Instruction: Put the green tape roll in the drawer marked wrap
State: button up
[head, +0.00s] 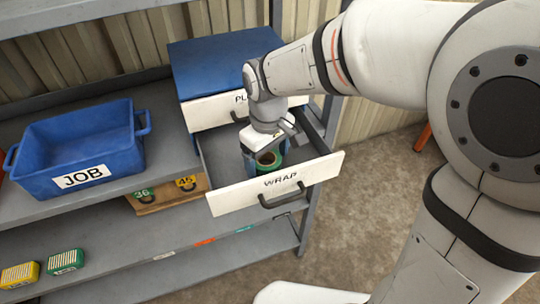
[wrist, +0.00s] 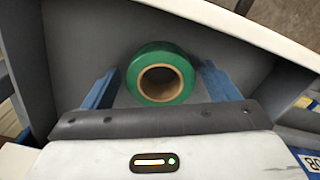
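The green tape roll (head: 279,161) is inside the open drawer marked WRAP (head: 318,172), under my gripper (head: 266,150). In the wrist view the roll (wrist: 160,93) shows its brown core, and the drawer's grey floor lies around it. The blue fingers of my gripper (wrist: 160,80) stand on either side of the roll, with a narrow gap to it on each side. My gripper is open. In the head view my wrist hides part of the roll, so I cannot tell there whether it lies flat on the floor.
A closed drawer (head: 205,112), its label partly hidden, sits above in the blue-topped cabinet (head: 215,58). A blue JOB bin (head: 105,166) stands on the shelf to the left. A numbered wooden box (head: 165,196) and green and yellow boxes (head: 66,262) are lower.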

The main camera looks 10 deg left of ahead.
jog(key=shift+r, duration=0.1)
notch_tip(320, 180, up, 12)
jog(key=s+d+f+m+t, duration=0.1)
jog(key=s+d+f+m, duration=0.1)
jog(key=d, duration=0.6)
jog(key=s+d+f+m+t, duration=0.1)
jog(key=s+d+f+m, duration=0.1)
jog(key=d+m, duration=0.3)
jog(key=s+d+f+m+t, duration=0.1)
jog(key=s+d+f+m, duration=0.2)
jog(key=d, duration=0.7)
jog(key=shift+s+d+m, duration=0.35)
jog(key=shift+s+m, duration=0.05)
jog(key=shift+m, duration=0.1)
jog(key=shift+c, duration=0.5)
